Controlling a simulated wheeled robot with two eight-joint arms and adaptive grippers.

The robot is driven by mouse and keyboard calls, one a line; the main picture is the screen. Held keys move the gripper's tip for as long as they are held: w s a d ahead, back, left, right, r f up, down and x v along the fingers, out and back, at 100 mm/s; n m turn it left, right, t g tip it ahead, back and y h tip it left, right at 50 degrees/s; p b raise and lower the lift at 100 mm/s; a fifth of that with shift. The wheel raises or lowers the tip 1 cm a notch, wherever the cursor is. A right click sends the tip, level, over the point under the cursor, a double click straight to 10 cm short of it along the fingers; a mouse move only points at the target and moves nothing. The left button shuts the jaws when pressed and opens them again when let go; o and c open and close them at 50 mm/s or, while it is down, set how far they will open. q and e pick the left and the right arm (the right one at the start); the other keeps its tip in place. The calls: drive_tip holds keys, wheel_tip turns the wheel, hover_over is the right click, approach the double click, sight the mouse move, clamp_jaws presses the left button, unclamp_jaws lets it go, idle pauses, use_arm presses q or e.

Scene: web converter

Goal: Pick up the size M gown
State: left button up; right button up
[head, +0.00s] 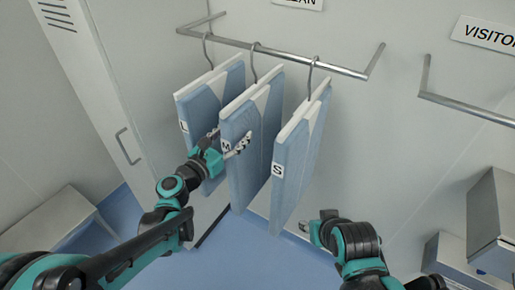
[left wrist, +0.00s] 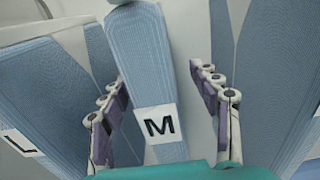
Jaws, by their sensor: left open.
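The size M gown (head: 252,160) hangs between two others on a rail, a flat blue-and-white panel with an "M" label on its front edge. In the left wrist view the M gown (left wrist: 150,65) stands in the middle, its label low on the edge. My left gripper (head: 231,139) is open at the M gown's front edge. Its two fingers (left wrist: 155,80) lie on either side of that edge, with the label between them. I cannot tell whether they touch it. My right gripper (head: 315,228) is low, right of the gowns, partly hidden by its arm.
The L gown (head: 205,112) hangs close on the left and the S gown (head: 300,160) on the right, with narrow gaps. The metal rail (head: 285,52) runs above. A tall cabinet (head: 110,85) stands left; grey boxes (head: 490,225) are at right. An empty rail (head: 465,106) is at right.

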sight(258, 110)
use_arm(q)
drive_tip(key=x, duration=0.4)
drive_tip(key=b+x, duration=0.1)
drive_tip(key=x, duration=0.1)
drive_tip(key=shift+w+a+f, duration=0.1)
drive_tip(key=shift+a+f, duration=0.15)
drive_tip(key=shift+f, duration=0.05)
drive_tip(key=shift+r, duration=0.1)
drive_tip(key=shift+c, duration=0.4)
clamp_jaws()
